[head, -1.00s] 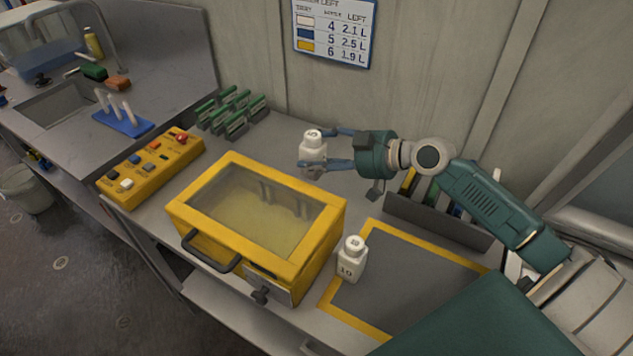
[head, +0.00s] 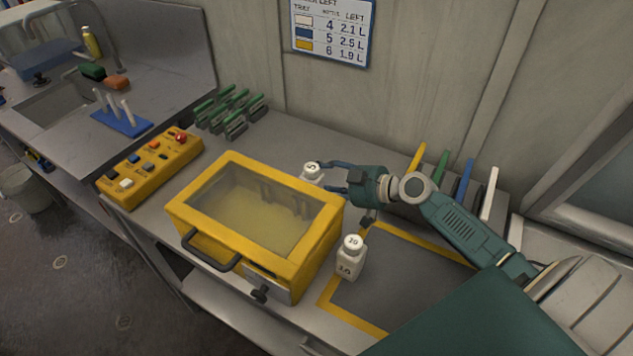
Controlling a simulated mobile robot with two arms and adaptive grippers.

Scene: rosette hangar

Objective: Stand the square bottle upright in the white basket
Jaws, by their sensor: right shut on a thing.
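My right gripper (head: 323,176) is shut on a small white bottle (head: 311,174) with a 5 on its cap. The bottle looks upright, low behind the yellow glass-lidded box, whose edge hides its lower part. I cannot tell whether its base touches the counter. A second white, square-shouldered bottle (head: 350,259), marked 10, stands upright to the right of the box, at the left edge of a yellow-bordered grey mat. I cannot tell which bottle is the square one. No white basket is recognisable. My left gripper is not in view.
The yellow box (head: 325,237) fills the middle of the counter. The grey mat (head: 385,300) has bare room. A rack of coloured panels (head: 440,177) stands behind my right arm. Green-topped racks (head: 232,110) and a yellow button panel (head: 150,170) lie left.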

